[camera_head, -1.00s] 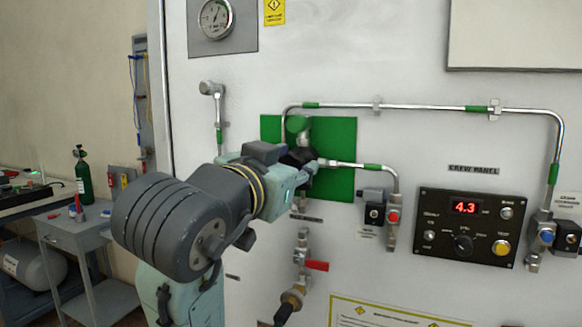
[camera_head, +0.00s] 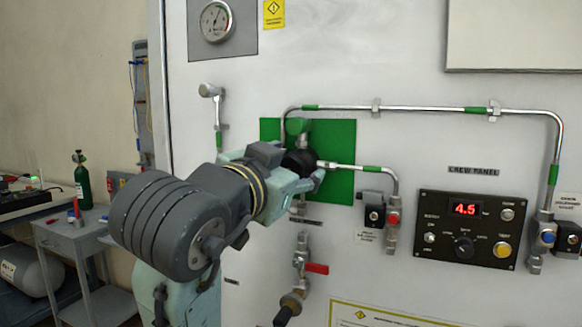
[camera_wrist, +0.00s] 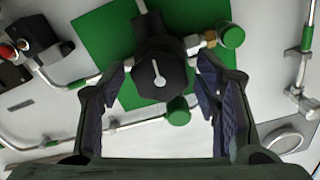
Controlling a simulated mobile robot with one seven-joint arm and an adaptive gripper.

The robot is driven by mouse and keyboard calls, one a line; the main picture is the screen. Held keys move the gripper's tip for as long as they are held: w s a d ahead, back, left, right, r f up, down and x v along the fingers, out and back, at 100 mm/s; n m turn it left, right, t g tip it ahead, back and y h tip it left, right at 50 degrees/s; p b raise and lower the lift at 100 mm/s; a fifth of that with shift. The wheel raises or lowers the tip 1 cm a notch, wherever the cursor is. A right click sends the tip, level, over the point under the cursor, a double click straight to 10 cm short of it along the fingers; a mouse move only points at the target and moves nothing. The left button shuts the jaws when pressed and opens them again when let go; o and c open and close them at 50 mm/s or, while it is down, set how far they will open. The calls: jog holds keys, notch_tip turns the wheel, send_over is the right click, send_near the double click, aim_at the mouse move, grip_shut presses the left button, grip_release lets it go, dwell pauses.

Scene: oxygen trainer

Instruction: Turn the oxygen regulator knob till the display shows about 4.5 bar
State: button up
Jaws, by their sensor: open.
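The black regulator knob (camera_wrist: 160,75) with a white pointer line sits in front of a green square plate (camera_head: 340,158). In the head view the knob (camera_head: 297,162) is partly hidden by my gripper (camera_head: 312,183). In the wrist view my gripper (camera_wrist: 160,85) is open, with one finger on each side of the knob; gaps seem to show between fingers and knob. The red digital display (camera_head: 466,209) on the black crew panel (camera_head: 440,250) reads 4.5.
Metal pipes (camera_head: 430,107) with green bands run along the white wall above and right of the knob. A red-handled valve (camera_head: 316,268) is below. A round gauge (camera_head: 216,20) is at upper left. A grey cart (camera_head: 75,240) and green bottle (camera_head: 83,180) stand at left.

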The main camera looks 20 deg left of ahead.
jog(key=s, duration=1.2)
jog(key=shift+a, duration=0.2)
